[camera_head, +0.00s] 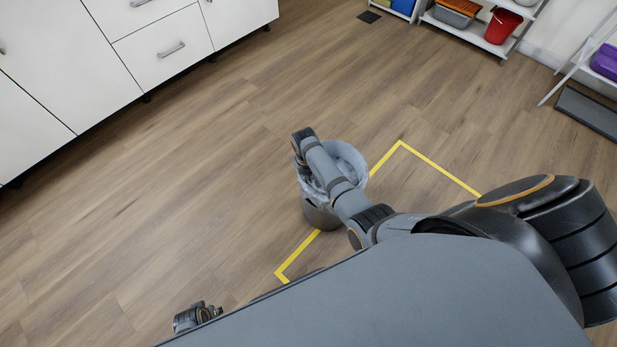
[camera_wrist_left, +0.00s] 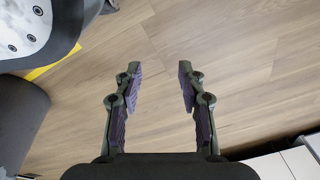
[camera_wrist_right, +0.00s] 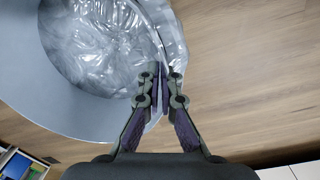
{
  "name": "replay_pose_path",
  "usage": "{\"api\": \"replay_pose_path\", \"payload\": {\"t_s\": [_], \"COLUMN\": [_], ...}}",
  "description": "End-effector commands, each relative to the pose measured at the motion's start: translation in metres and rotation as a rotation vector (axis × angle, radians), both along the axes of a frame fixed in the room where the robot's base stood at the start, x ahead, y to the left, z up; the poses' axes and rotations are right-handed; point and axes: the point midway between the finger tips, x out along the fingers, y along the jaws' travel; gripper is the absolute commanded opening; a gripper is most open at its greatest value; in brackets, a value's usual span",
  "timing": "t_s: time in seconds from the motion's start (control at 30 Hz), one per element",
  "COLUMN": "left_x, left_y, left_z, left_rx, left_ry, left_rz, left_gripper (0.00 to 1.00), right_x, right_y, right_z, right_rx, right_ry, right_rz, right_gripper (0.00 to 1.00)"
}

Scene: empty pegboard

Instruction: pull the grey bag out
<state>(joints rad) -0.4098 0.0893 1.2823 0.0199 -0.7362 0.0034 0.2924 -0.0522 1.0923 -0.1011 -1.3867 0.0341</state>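The grey bag (camera_head: 308,189) is a shiny, see-through liner in a round grey bin (camera_head: 321,216) on the floor. Its edge folds over the bin's rim. In the right wrist view the crumpled bag (camera_wrist_right: 100,45) lies inside the bin, with some film outside the rim. My right gripper (camera_wrist_right: 161,75) is at the rim, its fingertips closed together on the bag's edge; in the head view my arm hides its fingers and part of the bin. My left gripper (camera_wrist_left: 159,70) is open and empty above bare floor, well apart from the bin.
Yellow tape (camera_head: 430,164) marks the floor around the bin. White drawer cabinets (camera_head: 165,45) stand at the upper left. A shelf with a red bucket (camera_head: 502,27) is at the upper right. The wooden floor left of the bin is clear.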

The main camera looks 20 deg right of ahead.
Motion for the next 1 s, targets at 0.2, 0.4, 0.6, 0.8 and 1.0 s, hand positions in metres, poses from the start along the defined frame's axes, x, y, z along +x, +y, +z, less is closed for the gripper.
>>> {"api": "replay_pose_path", "payload": {"t_s": [0.2, 0.4, 0.6, 0.8, 1.0], "left_x": [-0.009, -0.018, -0.027, -0.036, -0.046], "left_y": [0.002, 0.004, 0.006, 0.008, 0.009], "left_z": [-0.005, -0.011, -0.015, -0.020, -0.022], "left_rx": [0.003, 0.005, 0.008, 0.010, 0.011], "left_ry": [0.002, 0.003, 0.004, 0.004, 0.007], "left_rz": [0.000, 0.000, -0.001, -0.001, -0.001], "left_gripper": [0.40, 0.40, 0.40, 0.40, 0.40], "right_x": [0.000, 0.000, 0.000, 0.000, 0.000], "right_y": [0.000, 0.000, 0.000, 0.000, 0.000], "right_z": [0.006, 0.011, 0.015, 0.020, 0.025], "right_rx": [0.000, 0.000, 0.000, 0.000, 0.000], "right_ry": [0.000, 0.000, 0.000, 0.000, 0.000], "right_rz": [0.000, 0.000, 0.000, 0.000, 0.000], "right_gripper": [0.00, 0.00, 0.00, 0.00, 0.00]}}
